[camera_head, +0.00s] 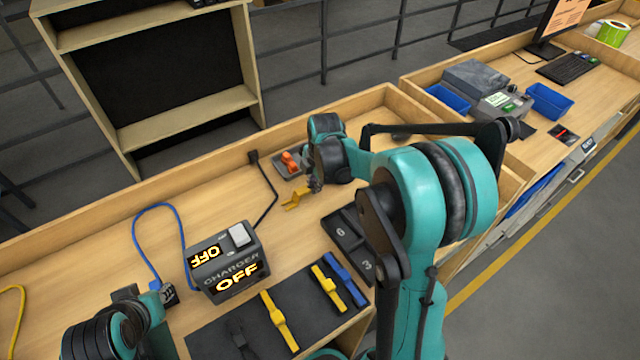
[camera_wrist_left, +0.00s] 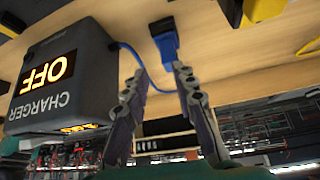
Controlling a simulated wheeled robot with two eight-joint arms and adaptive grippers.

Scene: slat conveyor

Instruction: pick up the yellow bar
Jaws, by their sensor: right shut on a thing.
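A small yellow bar (camera_head: 296,199) shows at the tips of my right gripper (camera_head: 312,186), over the wooden bench behind the numbered dark box. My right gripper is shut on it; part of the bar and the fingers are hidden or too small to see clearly. My left gripper (camera_head: 143,297) is at the lower left beside the charger. In the left wrist view its two fingers (camera_wrist_left: 160,72) are apart, with nothing between them; a blue plug (camera_wrist_left: 165,42) lies beyond the tips.
The charger (camera_head: 225,264) reads OFF. A dark mat (camera_head: 215,342) holds yellow and blue tools, including a yellow one (camera_head: 279,321). A grey tray (camera_head: 282,170) with orange pieces sits near the right gripper. The dark box (camera_head: 346,232) is marked 6 and 3. Bench walls rise behind.

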